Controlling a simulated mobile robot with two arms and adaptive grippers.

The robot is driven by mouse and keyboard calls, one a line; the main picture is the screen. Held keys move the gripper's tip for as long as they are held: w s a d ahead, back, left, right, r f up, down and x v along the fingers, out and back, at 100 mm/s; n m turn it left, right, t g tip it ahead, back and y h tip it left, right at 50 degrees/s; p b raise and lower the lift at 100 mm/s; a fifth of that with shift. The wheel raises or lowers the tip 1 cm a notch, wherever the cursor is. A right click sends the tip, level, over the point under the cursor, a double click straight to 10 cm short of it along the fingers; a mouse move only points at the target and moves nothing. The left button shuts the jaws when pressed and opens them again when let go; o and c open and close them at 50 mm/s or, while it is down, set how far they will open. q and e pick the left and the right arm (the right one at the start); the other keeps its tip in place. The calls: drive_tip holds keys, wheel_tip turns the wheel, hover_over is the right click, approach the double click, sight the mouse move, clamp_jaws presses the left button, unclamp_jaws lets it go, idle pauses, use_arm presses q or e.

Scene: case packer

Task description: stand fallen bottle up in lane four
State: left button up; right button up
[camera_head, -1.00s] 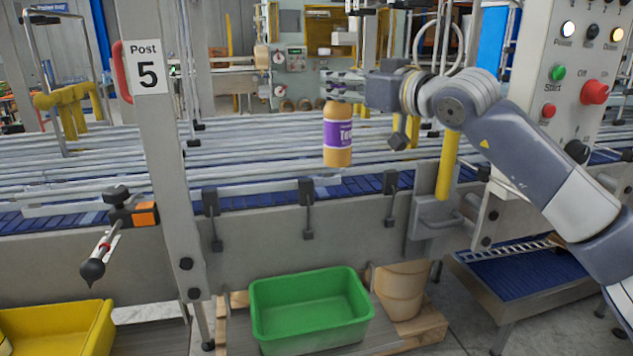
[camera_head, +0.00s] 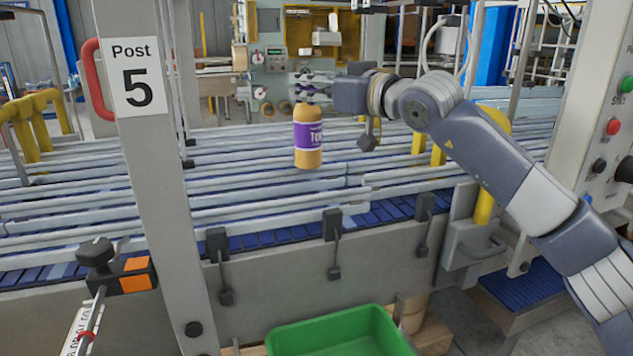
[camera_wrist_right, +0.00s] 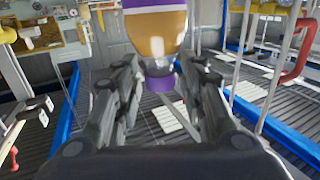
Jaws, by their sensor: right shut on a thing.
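An orange-brown bottle (camera_head: 308,140) with a purple and white label hangs upright over the conveyor lanes in the head view. My right gripper (camera_head: 308,86) is shut on its top end. The right wrist view shows the bottle (camera_wrist_right: 157,30) with its purple cap between the two fingers of the right gripper (camera_wrist_right: 160,85). The lanes of the conveyor (camera_head: 240,172) run between pale guide rails below and behind the bottle. I cannot tell which lane is beneath it. My left gripper is not in view.
A grey post (camera_head: 150,190) marked "Post 5" stands at front left. A control panel (camera_head: 610,120) stands at the right. A green bin (camera_head: 345,335) sits low in front. Clamps (camera_head: 333,225) line the conveyor's front edge.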

sight(318, 135)
drive_tip(key=f, duration=0.1)
drive_tip(key=s+d+f, duration=0.1)
drive_tip(key=f+p, duration=0.1)
drive_tip(key=f, duration=0.1)
drive_tip(key=shift+s+d, duration=0.25)
drive_tip(key=shift+d, duration=0.05)
drive_tip(key=shift+w+a+f, duration=0.1)
drive_tip(key=shift+f, duration=0.2)
drive_tip(key=f, duration=0.2)
drive_tip(key=f+p, duration=0.1)
drive_tip(key=shift+w+a, duration=0.15)
drive_tip(key=shift+a, duration=0.1)
drive_tip(key=shift+d+f, duration=0.15)
drive_tip(key=shift+f, duration=0.35)
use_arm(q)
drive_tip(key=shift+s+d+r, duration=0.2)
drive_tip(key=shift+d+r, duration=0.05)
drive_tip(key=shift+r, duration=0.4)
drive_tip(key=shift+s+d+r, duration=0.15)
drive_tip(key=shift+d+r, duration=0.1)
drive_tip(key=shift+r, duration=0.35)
use_arm(e)
drive_tip(key=shift+f, duration=0.1)
